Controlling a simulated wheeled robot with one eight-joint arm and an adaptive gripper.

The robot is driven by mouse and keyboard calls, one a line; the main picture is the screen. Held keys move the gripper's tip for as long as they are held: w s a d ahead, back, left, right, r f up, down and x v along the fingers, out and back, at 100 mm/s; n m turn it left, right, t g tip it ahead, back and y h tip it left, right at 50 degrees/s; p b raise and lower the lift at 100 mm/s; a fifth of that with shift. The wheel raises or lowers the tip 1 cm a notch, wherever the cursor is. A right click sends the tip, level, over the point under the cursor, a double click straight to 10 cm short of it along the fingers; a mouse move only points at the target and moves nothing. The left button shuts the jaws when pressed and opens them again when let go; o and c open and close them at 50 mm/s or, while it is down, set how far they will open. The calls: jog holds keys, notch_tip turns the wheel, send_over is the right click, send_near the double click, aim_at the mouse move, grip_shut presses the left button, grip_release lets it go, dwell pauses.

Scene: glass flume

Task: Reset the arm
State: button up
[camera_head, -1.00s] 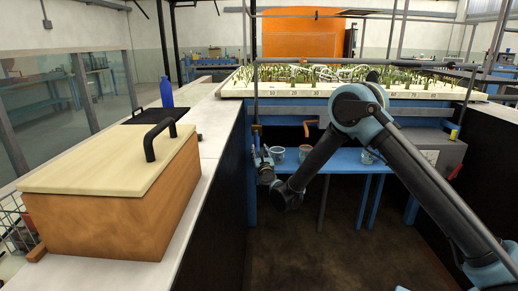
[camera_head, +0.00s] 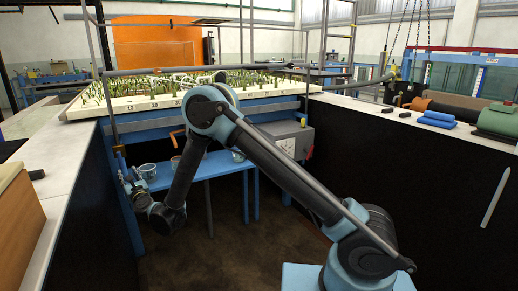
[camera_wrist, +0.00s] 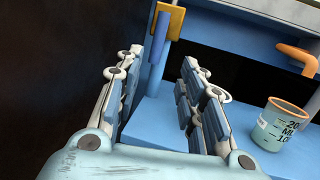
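My gripper (camera_wrist: 162,92) shows in the wrist view with its two fingers apart and nothing between them. In the head view my gripper (camera_head: 128,182) hangs at the left end of my arm, in front of the blue shelf. My arm (camera_head: 290,180) reaches from the lower right up to an elbow in the middle, then bends down to the left. A beaker with printed marks (camera_wrist: 283,124) stands on the blue shelf (camera_wrist: 250,155), right of my gripper and apart from it.
A planted flume bed (camera_head: 150,103) with numbers stands behind my arm. White counters run along the left (camera_head: 42,200) and right (camera_head: 440,133). A wooden box (camera_head: 18,225) sits on the left counter. Blue folded cloths (camera_head: 437,119) lie on the right counter. The floor between is clear.

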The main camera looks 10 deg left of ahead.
jog(key=w+d+r+n+g, duration=0.3)
jog(key=w+d+r+n, duration=0.7)
jog(key=w+d+r, duration=0.5)
jog(key=w+d+r+n+g+h, duration=0.1)
jog(key=d+r+n, duration=0.25)
jog(key=d, duration=0.75)
jog(key=w+d+r+n+g+h, duration=0.15)
jog(key=d+n, duration=0.25)
jog(key=d, duration=0.7)
jog(key=s+d+f+n+h, duration=0.2)
jog(key=s+d, duration=0.1)
jog(key=d, duration=0.6)
jog(key=s+d+f+n+h, duration=0.2)
jog(key=s+d, duration=0.2)
jog(key=d, duration=0.5)
jog(key=s+d+f+n+h, duration=0.2)
jog(key=s+d, duration=0.1)
jog(key=d, duration=0.6)
jog(key=s+d+f+n+g+h, duration=0.1)
jog(key=s+d+f+h, duration=0.1)
jog(key=s+d+f, duration=0.2)
jog(key=s+d+f+n+g+h, duration=0.1)
jog(key=s+d+f, duration=0.3)
jog(key=s+d, duration=0.7)
jog(key=s+d+f+n+g+h, duration=0.1)
jog(key=s+d+f+g+h, duration=0.2)
jog(key=s+d, duration=0.4)
jog(key=shift+s+d+f, duration=0.35)
jog(key=shift+d+f, duration=0.15)
jog(key=shift+f, duration=0.35)
